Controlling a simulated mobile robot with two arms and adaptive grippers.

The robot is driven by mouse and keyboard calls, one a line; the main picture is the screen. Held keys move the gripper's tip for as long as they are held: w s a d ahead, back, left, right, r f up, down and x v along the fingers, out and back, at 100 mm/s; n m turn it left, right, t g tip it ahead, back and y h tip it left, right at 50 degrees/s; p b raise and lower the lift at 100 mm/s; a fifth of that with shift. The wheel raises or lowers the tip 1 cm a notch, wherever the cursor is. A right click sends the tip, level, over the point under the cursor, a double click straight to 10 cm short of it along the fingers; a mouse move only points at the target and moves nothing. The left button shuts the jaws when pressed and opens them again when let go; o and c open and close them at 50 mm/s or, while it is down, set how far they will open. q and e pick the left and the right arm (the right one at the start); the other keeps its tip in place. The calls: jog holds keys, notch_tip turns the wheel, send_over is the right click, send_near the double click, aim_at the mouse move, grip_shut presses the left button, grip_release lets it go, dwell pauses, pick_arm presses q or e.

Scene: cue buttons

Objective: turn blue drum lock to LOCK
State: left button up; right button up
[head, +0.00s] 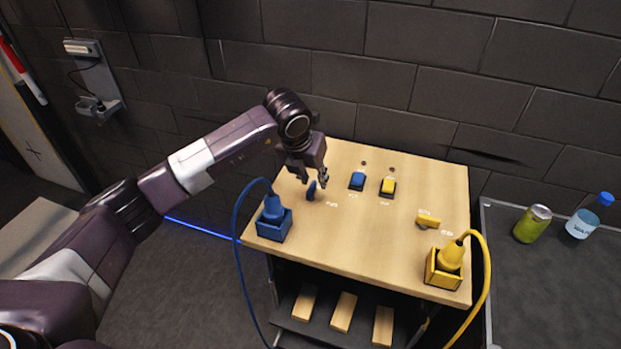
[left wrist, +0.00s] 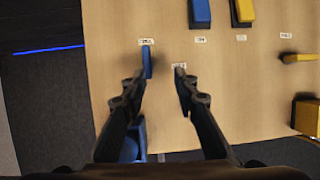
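The blue drum lock's knob (head: 311,191) stands near the left part of the wooden tabletop (head: 350,240). In the left wrist view it is a narrow blue handle (left wrist: 147,61), pointing up and down in the picture. A small pale label sits above it and another to its right; I cannot read them. My left gripper (head: 313,180) is over the knob, fingers pointing down. In the left wrist view the gripper (left wrist: 162,80) is open, with the knob close to its left fingertip, which hides the knob's lower end. I cannot tell whether they touch. My right gripper is not in view.
A blue plug in a blue box (head: 274,225) stands at the front left. Blue (head: 357,180) and yellow (head: 388,185) buttons are behind. A yellow knob (head: 428,220) and yellow box with plug (head: 444,270) are right. A can (head: 532,224) and bottle (head: 583,222) stand on a side table.

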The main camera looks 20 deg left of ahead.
aim_at(311, 187)
pick_arm(q)
jog(key=shift+y, duration=0.3)
jog(key=w+f+p, duration=0.1)
jog(key=a+f+p, duration=0.1)
jog(key=f, duration=0.1)
jog(key=w+f, duration=0.1)
jog(key=f, duration=0.1)
jog(key=shift+w+a+p, duration=0.3)
jog(key=shift+p, duration=0.1)
jog(key=shift+x, duration=0.8)
grip_shut()
